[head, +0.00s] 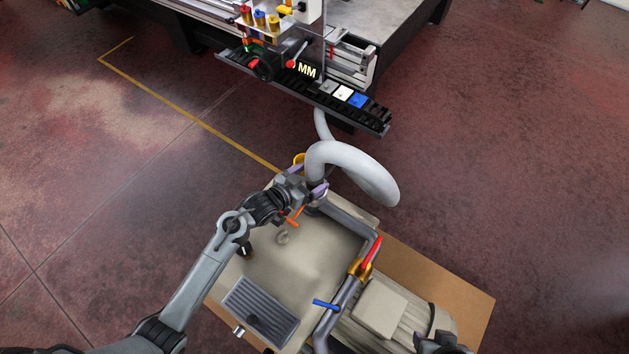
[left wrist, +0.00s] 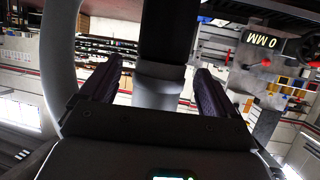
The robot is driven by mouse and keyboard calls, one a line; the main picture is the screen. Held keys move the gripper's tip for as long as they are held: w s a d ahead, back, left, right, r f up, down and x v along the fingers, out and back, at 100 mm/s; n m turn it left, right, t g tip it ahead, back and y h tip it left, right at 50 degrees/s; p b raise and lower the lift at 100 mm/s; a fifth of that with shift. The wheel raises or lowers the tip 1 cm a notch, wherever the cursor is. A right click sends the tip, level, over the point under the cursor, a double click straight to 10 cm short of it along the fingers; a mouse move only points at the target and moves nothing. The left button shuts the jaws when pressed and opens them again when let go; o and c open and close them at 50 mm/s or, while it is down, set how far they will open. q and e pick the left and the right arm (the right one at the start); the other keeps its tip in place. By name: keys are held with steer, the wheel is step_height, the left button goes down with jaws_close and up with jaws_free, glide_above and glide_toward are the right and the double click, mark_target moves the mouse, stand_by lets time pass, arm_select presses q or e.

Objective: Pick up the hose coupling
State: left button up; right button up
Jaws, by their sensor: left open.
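The hose coupling is the grey collar (left wrist: 160,82) at the lower end of the thick pale hose (head: 350,155). In the left wrist view it stands between my two dark purple fingers, with a gap visible on each side. My left gripper (head: 307,179) is open around the hose end, above the far end of the beige pump unit (head: 285,250). In the head view my gripper mostly hides the coupling. A dark part that may be my right gripper (head: 440,343) shows at the bottom edge; its jaws cannot be made out.
The pump unit has grey pipes, a red lever (head: 372,253) and a blue lever (head: 326,305). An orange lever (head: 296,216) is close below my left gripper. The hose loops right and runs up to the grid table (head: 400,25). Red floor is clear to the left.

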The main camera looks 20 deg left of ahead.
arm_select(q)
steer(key=shift+x, duration=1.2)
steer(key=shift+c, duration=0.3)
steer(key=c, duration=1.2)
steer(key=shift+r, duration=0.1)
steer(key=shift+c, duration=0.9)
steer(key=shift+r, duration=0.15)
